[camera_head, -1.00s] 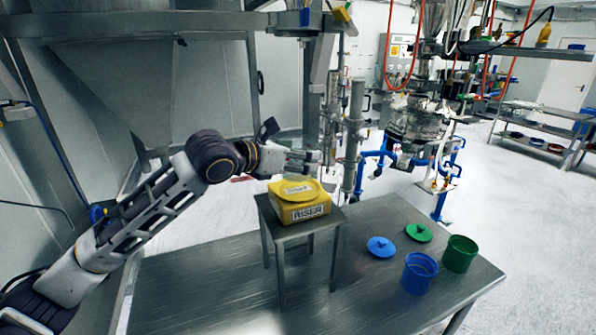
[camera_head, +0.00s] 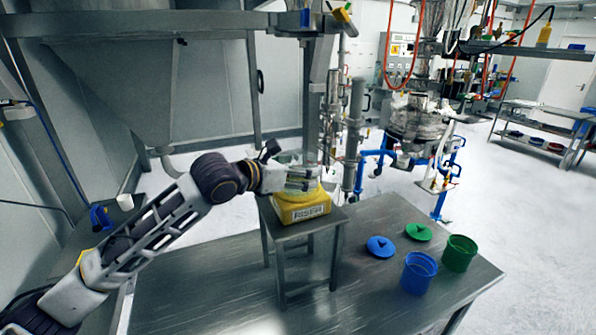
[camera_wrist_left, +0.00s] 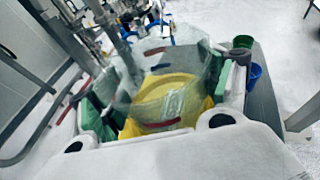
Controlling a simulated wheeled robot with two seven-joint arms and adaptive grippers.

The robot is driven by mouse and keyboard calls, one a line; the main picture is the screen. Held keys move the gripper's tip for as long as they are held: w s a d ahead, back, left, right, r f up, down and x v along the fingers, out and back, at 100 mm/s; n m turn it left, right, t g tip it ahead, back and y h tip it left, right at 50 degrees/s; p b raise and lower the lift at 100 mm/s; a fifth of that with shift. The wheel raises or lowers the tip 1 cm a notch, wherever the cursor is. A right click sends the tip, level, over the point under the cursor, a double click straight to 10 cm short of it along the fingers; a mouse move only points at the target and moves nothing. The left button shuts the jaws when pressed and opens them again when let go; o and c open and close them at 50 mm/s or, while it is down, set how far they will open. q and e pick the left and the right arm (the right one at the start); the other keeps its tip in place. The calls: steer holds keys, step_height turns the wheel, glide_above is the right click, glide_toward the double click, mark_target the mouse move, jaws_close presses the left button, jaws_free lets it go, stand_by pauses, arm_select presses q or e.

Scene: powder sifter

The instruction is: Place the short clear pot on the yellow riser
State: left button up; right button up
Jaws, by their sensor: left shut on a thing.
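The short clear pot (camera_wrist_left: 168,85) is see-through and sits between the fingers of my left gripper (camera_wrist_left: 160,95) in the left wrist view. In the head view, my left gripper (camera_head: 302,180) is shut on the pot directly over the yellow riser (camera_head: 302,207). The riser is a yellow block with a "RISER" label, on a small metal stand. I cannot tell whether the pot's base touches the riser. My right gripper is not in view.
The small metal stand (camera_head: 300,237) is on a larger metal table (camera_head: 380,285). To the right are a blue lid (camera_head: 381,246), a green lid (camera_head: 418,232), a blue pot (camera_head: 418,272) and a green pot (camera_head: 459,253). The table's front middle is clear.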

arm_select(q)
steer(key=shift+f, duration=0.1)
steer(key=o, duration=1)
steer(key=shift+o, duration=0.2)
steer(key=b+v, duration=0.2)
steer(key=v, duration=1)
stand_by(0.6)
